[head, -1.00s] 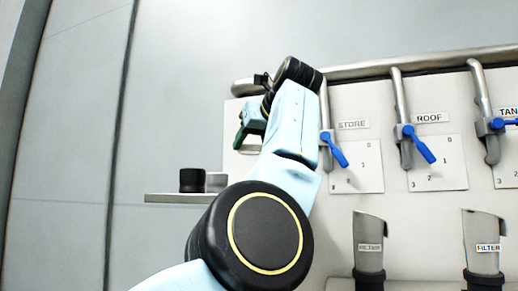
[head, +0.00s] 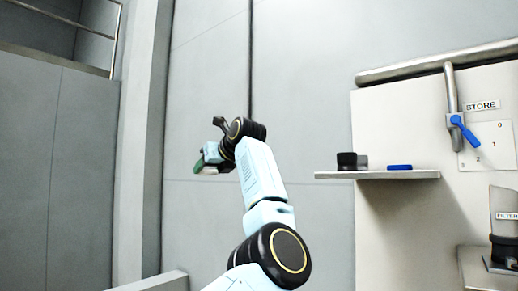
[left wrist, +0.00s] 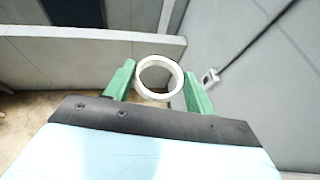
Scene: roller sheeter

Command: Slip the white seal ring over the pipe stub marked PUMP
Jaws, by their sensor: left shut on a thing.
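The white seal ring (left wrist: 160,60) shows in the left wrist view between the two green fingers of my left gripper (left wrist: 160,85). The gripper is shut on it, and the ring's open hole faces the wrist camera. In the head view my left gripper (head: 204,163) is left of the panel, in front of a bare grey wall and clear of the shelf. The ring is too small to make out surely there. No pipe stub marked PUMP is in view. My right gripper is not in view.
A small shelf (head: 330,175) juts from the panel's left edge, carrying black round pieces (head: 347,161) and a flat blue piece (head: 400,167). The white panel (head: 400,110) bears a STORE valve with a blue handle (head: 461,128). A FILTER stub (head: 504,225) stands lower right.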

